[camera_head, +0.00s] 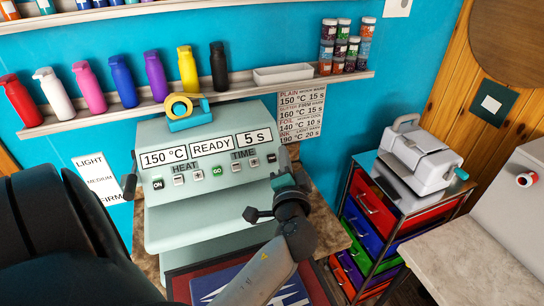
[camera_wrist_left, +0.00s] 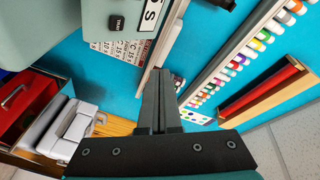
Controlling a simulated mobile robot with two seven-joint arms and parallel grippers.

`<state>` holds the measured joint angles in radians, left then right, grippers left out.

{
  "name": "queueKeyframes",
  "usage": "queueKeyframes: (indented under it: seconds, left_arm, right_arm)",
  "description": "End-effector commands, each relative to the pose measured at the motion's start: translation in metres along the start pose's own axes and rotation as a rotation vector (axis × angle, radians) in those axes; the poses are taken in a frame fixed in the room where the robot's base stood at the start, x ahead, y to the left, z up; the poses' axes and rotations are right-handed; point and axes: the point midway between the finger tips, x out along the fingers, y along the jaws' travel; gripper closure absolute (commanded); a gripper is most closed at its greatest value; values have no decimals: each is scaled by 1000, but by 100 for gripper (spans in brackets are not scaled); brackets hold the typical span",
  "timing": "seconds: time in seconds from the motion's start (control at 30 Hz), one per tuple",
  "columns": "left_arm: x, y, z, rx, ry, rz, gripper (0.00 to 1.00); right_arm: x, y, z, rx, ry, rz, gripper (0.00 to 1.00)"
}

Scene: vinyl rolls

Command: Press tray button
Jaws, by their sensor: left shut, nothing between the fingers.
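The pale grey-green press machine (camera_head: 205,195) stands against the blue wall, with displays reading 150 °C, READY and 5 s. A row of small buttons runs below them. A dark button (camera_head: 272,157) sits at the right end. In the left wrist view a dark button (camera_wrist_left: 117,23) shows on the machine's face; its label is too small to read surely. My left gripper (camera_head: 302,174) is beside the machine's right edge, close to that button, partly hidden by its own wrist. In the left wrist view its fingers (camera_wrist_left: 162,75) are shut and empty, apart from the button.
A shelf (camera_head: 150,108) with several coloured bottles runs above the machine. A grey-white device (camera_head: 420,155) stands on a cart with coloured drawers (camera_head: 370,212) at right. A dark red board with a blue piece (camera_head: 215,280) lies below the machine. A worktop (camera_head: 470,262) is at lower right.

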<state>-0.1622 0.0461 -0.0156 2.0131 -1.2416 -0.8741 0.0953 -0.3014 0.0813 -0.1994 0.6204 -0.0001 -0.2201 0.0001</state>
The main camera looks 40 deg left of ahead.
Motion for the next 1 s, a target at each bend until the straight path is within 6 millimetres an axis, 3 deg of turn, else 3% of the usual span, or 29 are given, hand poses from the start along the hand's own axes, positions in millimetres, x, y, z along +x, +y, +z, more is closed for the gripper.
queueKeyframes:
  seconds: [0.27,0.7,1.0]
  left_arm:
    - [11,9,9,3,1,-2,100]
    - [52,40,39,1,1,-1,100]
    - [62,45,45,1,-1,0,100]
  right_arm:
    - [10,1,3,0,-3,1,41]
    - [44,0,5,0,-2,1,41]
    - [52,-1,4,-1,0,0,41]
